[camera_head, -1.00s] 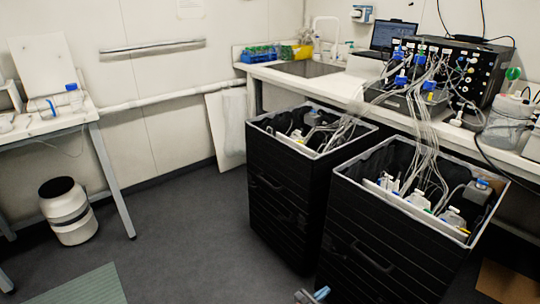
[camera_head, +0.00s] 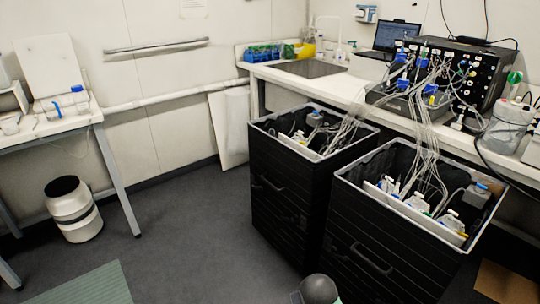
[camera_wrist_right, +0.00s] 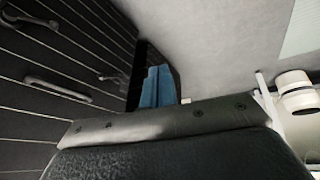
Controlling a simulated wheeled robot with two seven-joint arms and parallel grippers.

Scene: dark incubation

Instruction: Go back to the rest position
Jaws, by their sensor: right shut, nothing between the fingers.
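My right gripper (camera_wrist_right: 158,87) shows in the right wrist view as blue fingers close together, with nothing between them. It is beside the dark ribbed side of a black box (camera_wrist_right: 60,75), apart from it as far as I can tell. In the head view only a dark rounded piece of my arm shows at the bottom edge, in front of the boxes, and the fingers are out of sight. My left gripper is not in view.
Two black boxes, one nearer (camera_head: 385,255) and one farther (camera_head: 283,215), hold bottles and tubing and stand before the bench (camera_head: 300,82). A white bin (camera_head: 72,212) stands by the left table (camera_head: 45,128). The grey floor (camera_head: 190,235) between is clear.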

